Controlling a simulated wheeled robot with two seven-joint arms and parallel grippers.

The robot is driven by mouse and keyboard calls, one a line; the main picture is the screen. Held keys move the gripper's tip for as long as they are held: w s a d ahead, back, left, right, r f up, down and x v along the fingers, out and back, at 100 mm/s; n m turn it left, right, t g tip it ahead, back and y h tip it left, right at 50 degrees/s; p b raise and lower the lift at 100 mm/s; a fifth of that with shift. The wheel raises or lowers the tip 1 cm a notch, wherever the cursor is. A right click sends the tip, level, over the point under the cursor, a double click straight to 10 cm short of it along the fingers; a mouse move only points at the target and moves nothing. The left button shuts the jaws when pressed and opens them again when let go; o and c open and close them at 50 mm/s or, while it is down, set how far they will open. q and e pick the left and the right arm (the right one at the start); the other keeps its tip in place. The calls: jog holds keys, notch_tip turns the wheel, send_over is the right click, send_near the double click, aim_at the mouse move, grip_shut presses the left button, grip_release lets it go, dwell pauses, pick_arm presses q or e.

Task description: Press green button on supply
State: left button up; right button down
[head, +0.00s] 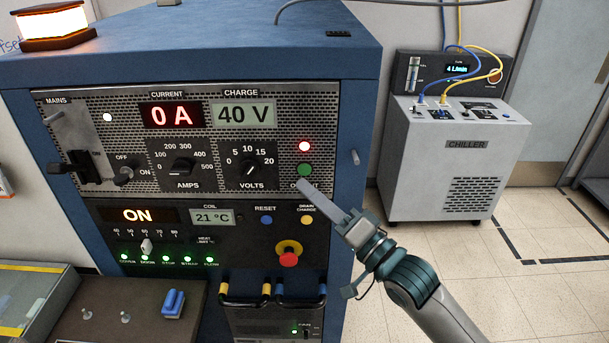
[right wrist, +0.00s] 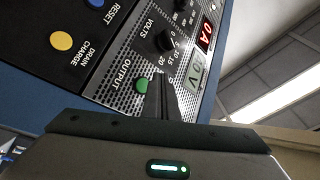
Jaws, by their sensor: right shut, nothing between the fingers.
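The supply is a blue cabinet (head: 358,110) with a meshed front panel. The green button also shows in the right wrist view (right wrist: 141,86), beside the fingers. My right gripper (head: 303,184) is shut and empty. Its fingertips are just below the green button in the head view, close to the panel; I cannot tell whether they touch it. My left gripper is not in view.
Near the button are the volts knob (head: 251,169), the blue reset button (head: 266,220), the yellow drain charge button (head: 307,220) and a red emergency knob (head: 288,258). The displays read 0 A and 40 V. A chiller (head: 400,165) stands at right, with open floor before it.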

jog(key=shift+w, duration=1.1)
jog(key=shift+w+r, duration=0.1)
jog(key=shift+w, duration=0.05)
dwell(1.2)
jog(key=shift+w, duration=0.25)
jog(key=shift+w, duration=0.4)
dwell(0.9)
jog(key=shift+s+p, duration=0.2)
jog(key=shift+p, duration=0.15)
jog(key=shift+s+p, duration=0.35)
jog(key=shift+s, duration=0.3)
jog(key=shift+s+p, duration=1.35)
jog(key=shift+s, duration=1.15)
